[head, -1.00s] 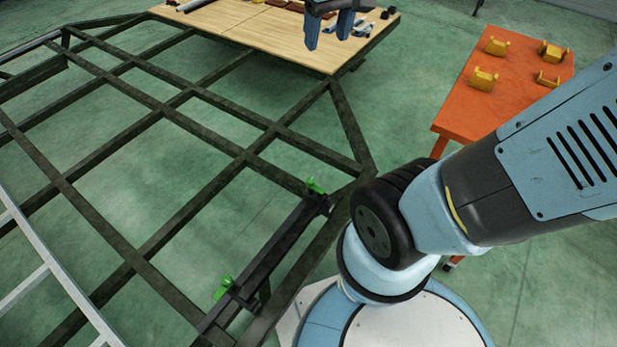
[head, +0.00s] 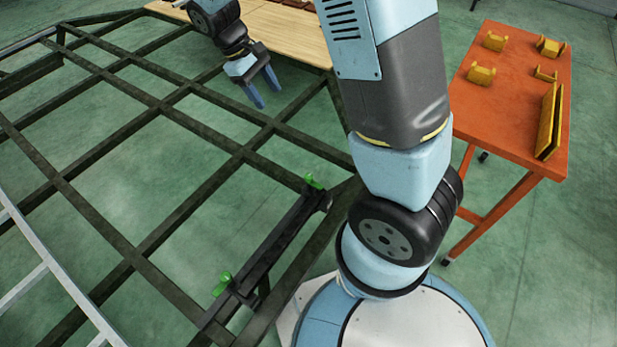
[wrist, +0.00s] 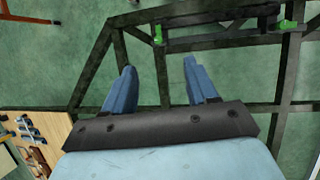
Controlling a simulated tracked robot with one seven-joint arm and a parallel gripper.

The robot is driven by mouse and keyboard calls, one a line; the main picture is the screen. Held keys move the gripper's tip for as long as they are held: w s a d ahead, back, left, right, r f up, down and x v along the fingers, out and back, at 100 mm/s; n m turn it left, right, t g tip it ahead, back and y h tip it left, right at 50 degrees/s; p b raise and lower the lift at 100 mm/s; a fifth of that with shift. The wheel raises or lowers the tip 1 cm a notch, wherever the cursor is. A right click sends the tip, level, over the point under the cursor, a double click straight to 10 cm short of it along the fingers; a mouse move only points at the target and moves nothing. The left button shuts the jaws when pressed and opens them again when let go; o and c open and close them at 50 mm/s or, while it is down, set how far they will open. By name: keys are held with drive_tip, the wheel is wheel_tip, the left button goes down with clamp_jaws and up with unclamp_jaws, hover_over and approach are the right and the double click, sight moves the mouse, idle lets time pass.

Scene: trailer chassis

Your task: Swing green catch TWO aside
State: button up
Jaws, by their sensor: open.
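Two green catches sit on a dark bar of the chassis frame in the head view: one nearer the robot's lower left (head: 222,284) and one farther up the bar (head: 313,182). I cannot tell from the pictures which one is TWO. In the wrist view, green parts show at the bar's left end (wrist: 158,36) and right end (wrist: 288,25). My gripper (head: 264,94) has blue fingers, open and empty, above the chassis beams, clear of both catches. Its fingers also show in the wrist view (wrist: 158,82), spread apart and pointing toward the bar.
The dark chassis frame (head: 161,108) spreads across the left. A wooden board (head: 285,35) lies at the back. An orange table (head: 510,100) with several yellow brackets stands right. A pale ladder-like rail (head: 50,262) lies at lower left. Open gaps show between the beams.

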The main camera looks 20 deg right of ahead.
drive_tip(key=a+f+n+h, duration=0.2)
drive_tip(key=a+f+h, duration=0.1)
drive_tip(key=f, duration=0.7)
drive_tip(key=n+t+h, duration=0.7)
drive_tip(key=n+h, duration=0.3)
drive_tip(key=n, duration=0.1)
approach(309, 176)
drive_tip(key=x, duration=1)
drive_tip(key=shift+f, duration=0.35)
drive_tip(key=shift+c, duration=0.3)
drive_tip(key=c, duration=0.7)
drive_tip(key=shift+a, duration=0.15)
drive_tip(key=shift+c, duration=0.8)
drive_tip(key=shift+g, duration=0.3)
